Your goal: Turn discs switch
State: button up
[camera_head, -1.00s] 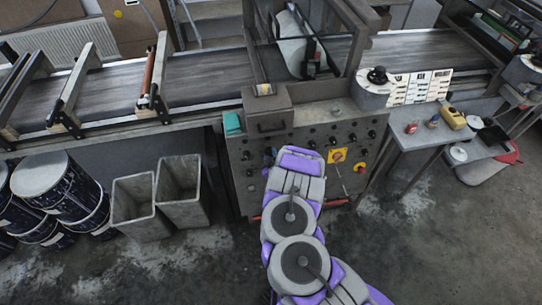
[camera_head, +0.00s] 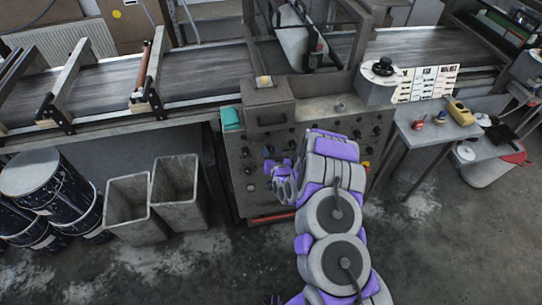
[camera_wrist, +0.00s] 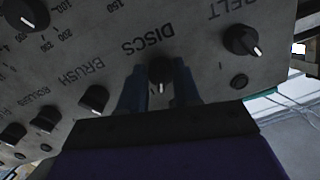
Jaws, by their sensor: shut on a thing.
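The discs switch (camera_wrist: 160,72) is a small black knob with a white mark, below the upside-down word DISCS on the grey control panel (camera_wrist: 190,45) in the wrist view. My gripper (camera_wrist: 160,88) has its two dark fingers on either side of this knob and is shut on it. In the head view my gripper (camera_head: 280,180) is at the left part of the panel front (camera_head: 305,145), and my arm covers part of the panel's right side. The knob itself cannot be made out in the head view.
Neighbouring knobs sit close by, a BRUSH knob (camera_wrist: 94,99) and a BELT knob (camera_wrist: 241,40). The conveyor (camera_head: 205,75) runs behind the panel. Grey bins (camera_head: 130,210) and drums (camera_head: 45,190) stand at left. A side table (camera_head: 440,135) stands at right.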

jog(key=shift+s+f+m+b, duration=0.1)
jog(key=shift+f+m+b, duration=0.05)
jog(key=shift+m+b, duration=0.3)
dwell(0.3)
jog(key=o, duration=1)
jog(key=shift+o, duration=0.2)
jog(key=p+v, duration=0.8)
jog(key=v, duration=0.9)
jog(key=shift+s, duration=0.1)
